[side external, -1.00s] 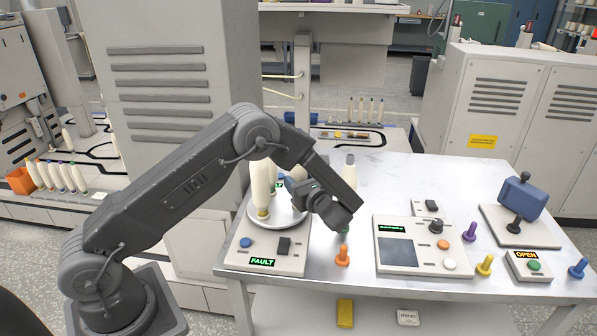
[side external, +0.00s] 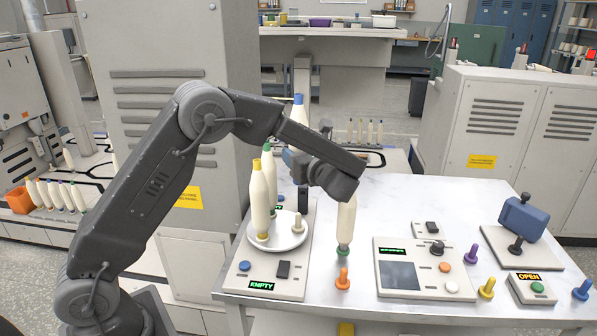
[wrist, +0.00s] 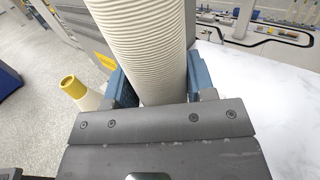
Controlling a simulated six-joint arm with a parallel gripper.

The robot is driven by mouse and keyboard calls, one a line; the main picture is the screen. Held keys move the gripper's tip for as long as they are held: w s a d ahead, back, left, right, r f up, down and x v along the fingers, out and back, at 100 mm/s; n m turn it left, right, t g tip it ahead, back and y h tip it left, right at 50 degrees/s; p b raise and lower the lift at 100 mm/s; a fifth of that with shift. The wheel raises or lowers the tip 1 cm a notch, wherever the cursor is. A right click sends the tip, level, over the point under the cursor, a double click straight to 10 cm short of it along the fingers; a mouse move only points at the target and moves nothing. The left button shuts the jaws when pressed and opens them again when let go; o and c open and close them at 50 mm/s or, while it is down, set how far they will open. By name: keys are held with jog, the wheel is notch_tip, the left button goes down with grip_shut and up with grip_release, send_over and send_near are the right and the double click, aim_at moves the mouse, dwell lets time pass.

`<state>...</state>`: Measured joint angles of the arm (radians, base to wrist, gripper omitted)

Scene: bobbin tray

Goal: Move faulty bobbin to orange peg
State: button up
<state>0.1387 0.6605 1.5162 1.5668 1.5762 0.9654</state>
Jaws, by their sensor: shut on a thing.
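My gripper (side external: 296,160) has blue jaws shut around the body of a white bobbin with a blue tip (side external: 298,112). The bobbin is upright above the round plate. In the wrist view its ribbed body (wrist: 145,45) fills the space between the jaws. The plate (side external: 283,243) holds a bobbin with a yellow tip (side external: 260,200), one with a green tip (side external: 268,165), and a bare peg (side external: 297,225). The display in front (side external: 275,286) reads EMPTY. The orange peg (side external: 342,280) stands bare on the table, right of the plate's unit.
Another bobbin (side external: 346,220) stands on a green peg behind the orange peg, its top hidden by my arm. A control panel (side external: 425,270) lies to the right. Purple (side external: 471,253), yellow (side external: 487,288) and blue (side external: 580,290) pegs are bare. A blue block device (side external: 530,222) stands far right.

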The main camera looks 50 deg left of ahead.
jog(key=w+d+r+m+t+h, duration=0.1)
jog(key=d+r+m+t+h, duration=0.15)
jog(key=d+m+t, duration=0.5)
jog(key=m+t+h, duration=0.5)
jog(key=t+h, duration=0.2)
jog(key=h, duration=0.2)
send_over(344, 269)
jog(key=shift+n+g+y, duration=0.25)
jog(key=shift+f, duration=8.4)
jog(key=shift+f, duration=0.75)
jog(key=shift+f, duration=0.75)
jog(key=shift+f, duration=0.35)
jog(key=shift+f, duration=0.6)
